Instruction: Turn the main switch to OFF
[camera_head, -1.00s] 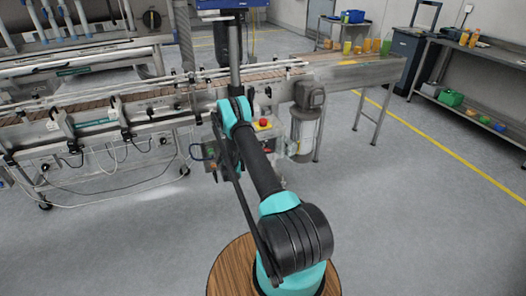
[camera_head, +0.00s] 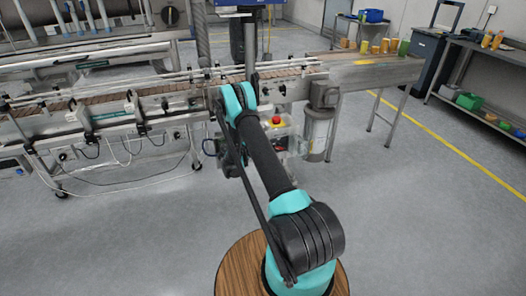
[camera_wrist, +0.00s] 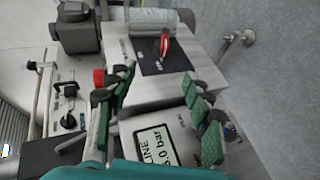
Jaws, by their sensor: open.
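The main switch appears to be the red handle (camera_wrist: 165,44) on a dark plate (camera_wrist: 160,58) at the top middle of the wrist view. Small light labels sit on the plate, too small to read. My gripper (camera_wrist: 160,103) is open and empty, with teal-padded fingers apart in front of the panel. The handle lies beyond the fingertips, not between them. Nothing touches the handle.
A black knob (camera_wrist: 68,121) is further left. The conveyor (camera_head: 190,90) runs behind; open floor lies right.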

